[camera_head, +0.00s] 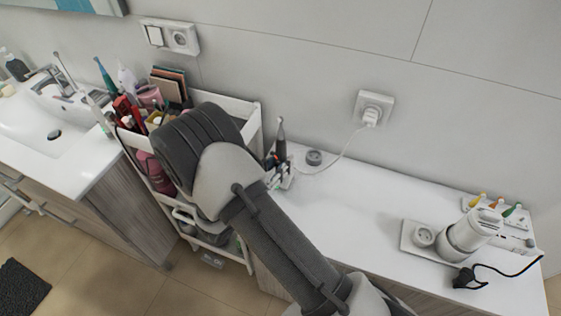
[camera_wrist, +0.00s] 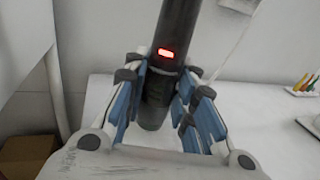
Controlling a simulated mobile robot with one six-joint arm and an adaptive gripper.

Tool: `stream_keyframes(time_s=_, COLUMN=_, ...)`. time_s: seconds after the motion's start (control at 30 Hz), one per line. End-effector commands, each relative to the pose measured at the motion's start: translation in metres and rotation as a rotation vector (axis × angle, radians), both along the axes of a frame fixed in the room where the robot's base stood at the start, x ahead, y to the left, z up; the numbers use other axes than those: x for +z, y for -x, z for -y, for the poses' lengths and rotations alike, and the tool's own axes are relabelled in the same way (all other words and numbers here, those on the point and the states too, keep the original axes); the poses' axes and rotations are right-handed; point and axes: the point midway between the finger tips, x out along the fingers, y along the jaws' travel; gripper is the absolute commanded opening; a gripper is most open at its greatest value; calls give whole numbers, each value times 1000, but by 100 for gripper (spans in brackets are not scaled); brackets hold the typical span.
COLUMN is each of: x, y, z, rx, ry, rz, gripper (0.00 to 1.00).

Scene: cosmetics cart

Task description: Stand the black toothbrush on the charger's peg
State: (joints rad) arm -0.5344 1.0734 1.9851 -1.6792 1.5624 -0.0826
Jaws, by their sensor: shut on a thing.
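The black toothbrush (camera_head: 281,142) stands close to upright in my gripper (camera_head: 277,172), left of the charger. In the wrist view the toothbrush's dark handle (camera_wrist: 178,30) shows a lit red mark, and my gripper's blue-padded fingers (camera_wrist: 168,92) are shut around its lower part. Its blunt bottom end shows between the fingers; whether it touches the counter I cannot tell. The small grey charger (camera_head: 314,157) sits on the white counter near the wall, apart from the toothbrush. Its peg is too small to make out. I cannot see the charger in the wrist view.
The charger's white cable (camera_head: 346,148) runs to a wall socket (camera_head: 374,107). A crowded white cart (camera_head: 250,130) stands left of the counter (camera_head: 370,205). A socket block, a white cylindrical device (camera_head: 467,236) and small coloured-tip items stand at right. The middle counter is clear.

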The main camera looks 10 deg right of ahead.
Motion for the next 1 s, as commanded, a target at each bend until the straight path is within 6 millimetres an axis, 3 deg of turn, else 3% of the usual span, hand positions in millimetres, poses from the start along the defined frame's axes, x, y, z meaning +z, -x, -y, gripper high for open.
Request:
stream_keyframes(time_s=0.57, x=-15, y=0, z=0, rx=0, ry=1, rz=1, gripper=0)
stream_keyframes(time_s=0.6, x=-14, y=0, z=0, rx=0, ry=0, rz=1, gripper=27)
stream_keyframes(time_s=0.9, x=-14, y=0, z=0, rx=0, ry=0, rz=0, gripper=47)
stream_keyframes(time_s=1.0, x=-14, y=0, z=0, rx=0, ry=0, rz=0, gripper=48)
